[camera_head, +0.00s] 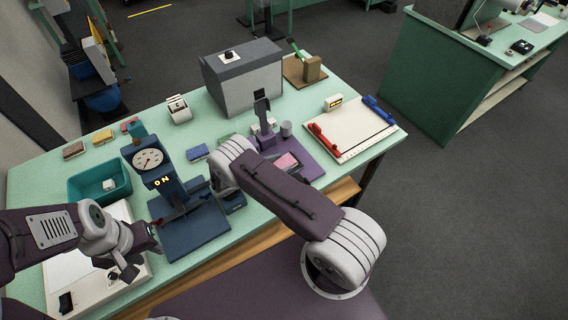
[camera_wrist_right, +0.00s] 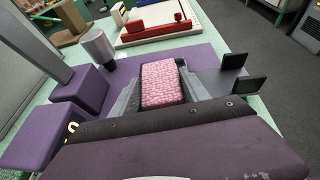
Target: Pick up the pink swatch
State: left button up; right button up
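The pink swatch (camera_head: 287,161) is over the purple mat (camera_head: 306,164), beyond my right forearm. In the right wrist view the swatch (camera_wrist_right: 160,84) lies between the two grey fingers of my right gripper (camera_wrist_right: 160,97). The fingers flank it closely, with no clear gap; whether they press on it or it is lifted is unclear. In the head view my right arm hides most of this gripper. My left gripper (camera_head: 140,255) is over the front left of the table, beside the blue press; its fingers are too small and dark to read.
Purple blocks (camera_wrist_right: 80,96) and a metal cup (camera_wrist_right: 98,46) stand left of the swatch. A white board (camera_head: 352,128) with red and blue clamps is beyond it. A blue press with dial (camera_head: 148,160), teal bin (camera_head: 103,183) and grey box (camera_head: 245,85) crowd the table.

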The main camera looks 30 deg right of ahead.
aim_at(282, 165)
jog(key=c, duration=0.4)
jog(key=shift+r, duration=0.3)
jog(key=r, duration=0.2)
jog(key=r+b, duration=0.1)
jog(key=r, duration=0.1)
jog(key=shift+s+d, duration=0.2)
jog(key=shift+s, duration=0.2)
jog(key=s+d+r+b, duration=0.1)
jog(key=s+d+r, duration=0.3)
jog(key=s, duration=0.6)
notch_tip(282, 165, up, 2)
jog(key=shift+r, duration=0.25)
